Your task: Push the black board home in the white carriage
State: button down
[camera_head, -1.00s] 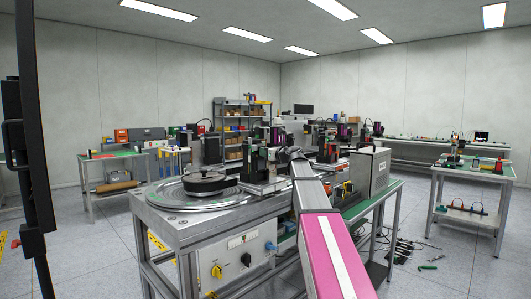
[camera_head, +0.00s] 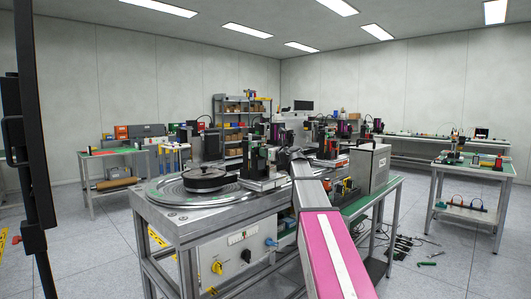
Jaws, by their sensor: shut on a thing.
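My arm, with its pink and white link (camera_head: 335,255), reaches forward from the bottom of the head view to the equipment on the metal bench (camera_head: 165,222). Its grey forearm narrows toward the cluster of small devices at the middle of the bench. I cannot make out my gripper's fingers; the far end of the arm is lost among the devices. I cannot pick out the black board or the white carriage at this size. What my gripper touches is hidden.
A round turntable with a black hub (camera_head: 206,178) is at the bench's left end. Black upright fixtures (camera_head: 258,160) stand beside my arm. A grey box (camera_head: 370,166) is to the right. A dark post (camera_head: 30,150) stands at the far left. Tools (camera_head: 405,243) lie on the floor.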

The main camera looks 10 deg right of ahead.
jog(key=shift+f, duration=1.35)
dwell(0.5)
jog(key=c, duration=0.9)
grip_release()
jog(key=shift+s, duration=0.1)
jog(key=v, duration=1)
jog(key=shift+s+d, duration=0.2)
jog(key=shift+s, duration=0.05)
jog(key=shift+f, duration=0.1)
